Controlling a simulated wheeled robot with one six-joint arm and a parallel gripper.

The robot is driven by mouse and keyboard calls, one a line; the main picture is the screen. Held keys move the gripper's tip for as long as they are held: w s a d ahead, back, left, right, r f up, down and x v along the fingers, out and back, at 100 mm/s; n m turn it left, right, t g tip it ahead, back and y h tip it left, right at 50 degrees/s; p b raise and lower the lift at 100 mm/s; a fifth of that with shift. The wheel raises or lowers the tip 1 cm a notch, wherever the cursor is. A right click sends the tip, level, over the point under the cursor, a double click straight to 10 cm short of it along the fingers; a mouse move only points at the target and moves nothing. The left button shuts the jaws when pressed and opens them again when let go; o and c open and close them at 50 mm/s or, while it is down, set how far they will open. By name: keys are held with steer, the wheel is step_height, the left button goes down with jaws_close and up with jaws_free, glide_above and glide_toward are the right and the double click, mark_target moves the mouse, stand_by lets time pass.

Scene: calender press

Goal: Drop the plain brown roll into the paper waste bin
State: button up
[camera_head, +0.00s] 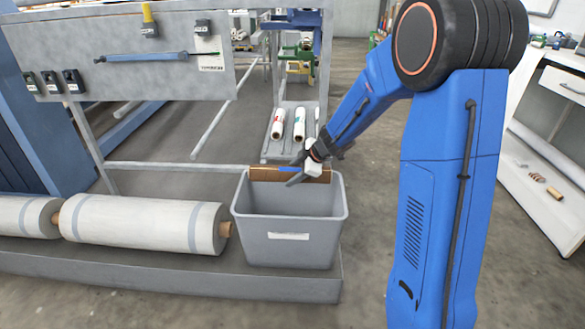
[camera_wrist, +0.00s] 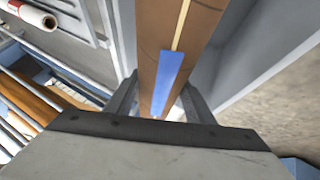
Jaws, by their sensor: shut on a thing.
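My gripper (camera_head: 299,176) is shut on a brown roll (camera_head: 319,175), which lies level across the back part of the grey bin's opening. The roll also shows between my fingers in the wrist view (camera_wrist: 158,35), with a blue strip and a thin pale line along it. The grey bin (camera_head: 290,250) stands below, with a pale label on its front too small to read. From the head view I cannot tell the height of the roll over the rim. The visible inside of the bin looks empty; its floor is partly hidden.
Large white rolls (camera_head: 140,222) lie on the low ledge left of the bin. Several small white rolls (camera_head: 299,124) lie on a rack behind it. A grey machine panel (camera_head: 120,60) hangs at the left. A white bench (camera_head: 545,150) stands at the right, with clear floor before it.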

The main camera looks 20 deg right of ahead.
step_height(320, 180, down, 7)
stand_by(0.7)
steer(key=shift+f, duration=0.1)
steer(key=o, duration=1.4)
steer(key=v, duration=1.7)
steer(key=shift+s, duration=0.15)
